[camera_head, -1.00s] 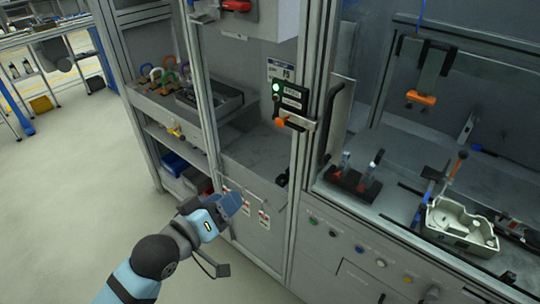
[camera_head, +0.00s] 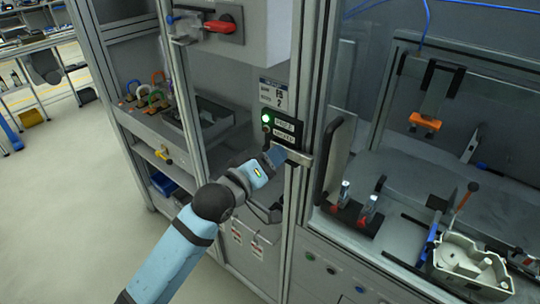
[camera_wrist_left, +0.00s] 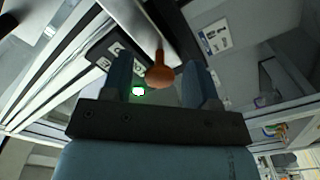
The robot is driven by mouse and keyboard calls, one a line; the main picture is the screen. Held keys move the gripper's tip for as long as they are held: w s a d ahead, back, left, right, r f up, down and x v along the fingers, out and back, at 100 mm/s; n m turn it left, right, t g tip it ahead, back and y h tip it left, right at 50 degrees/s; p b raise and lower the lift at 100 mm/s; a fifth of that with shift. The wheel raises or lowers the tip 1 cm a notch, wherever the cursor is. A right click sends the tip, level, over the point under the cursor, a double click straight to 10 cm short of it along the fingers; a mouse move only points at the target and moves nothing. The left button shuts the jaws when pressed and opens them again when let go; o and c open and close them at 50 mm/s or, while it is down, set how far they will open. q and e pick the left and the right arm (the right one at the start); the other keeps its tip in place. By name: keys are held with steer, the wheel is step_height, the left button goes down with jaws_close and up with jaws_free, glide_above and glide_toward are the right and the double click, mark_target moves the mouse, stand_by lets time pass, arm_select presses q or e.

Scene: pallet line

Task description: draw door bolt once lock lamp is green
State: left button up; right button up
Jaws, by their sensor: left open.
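The lock lamp (camera_head: 266,118) glows green on the black lock panel (camera_head: 285,131) on the door post; it also shows in the left wrist view (camera_wrist_left: 138,91). The door bolt (camera_head: 298,157) is a metal bar below the panel. Its orange knob (camera_wrist_left: 159,74) shows in the left wrist view, but my gripper hides it in the head view. My left gripper (camera_head: 275,157) is at the bolt, open, with the knob between its two fingers in the wrist view. I cannot tell whether either finger touches it. My right gripper is not in view.
A black door handle (camera_head: 334,158) stands upright just right of the bolt. A red-handled switch (camera_head: 220,24) is above on the cabinet. A shelf with coloured padlocks (camera_head: 155,93) is at left. A pale cast housing (camera_head: 470,264) lies on the bench at right.

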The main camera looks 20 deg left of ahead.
arm_select(q)
steer(key=shift+w, duration=0.15)
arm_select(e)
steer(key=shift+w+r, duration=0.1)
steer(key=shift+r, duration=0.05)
arm_select(q)
jaws_close()
steer(key=a, duration=0.1)
steer(key=w+a, duration=0.1)
steer(key=a+p, duration=0.1)
steer(key=a, duration=0.1)
steer(key=shift+w+r, duration=0.1)
steer(key=shift+w, duration=0.15)
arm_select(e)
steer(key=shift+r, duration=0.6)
arm_select(q)
steer(key=shift+c, duration=1.7)
jaws_free()
steer(key=o, duration=0.3)
steer(key=shift+w+a, duration=0.1)
steer(key=shift+a, duration=0.05)
steer(key=shift+o, duration=0.2)
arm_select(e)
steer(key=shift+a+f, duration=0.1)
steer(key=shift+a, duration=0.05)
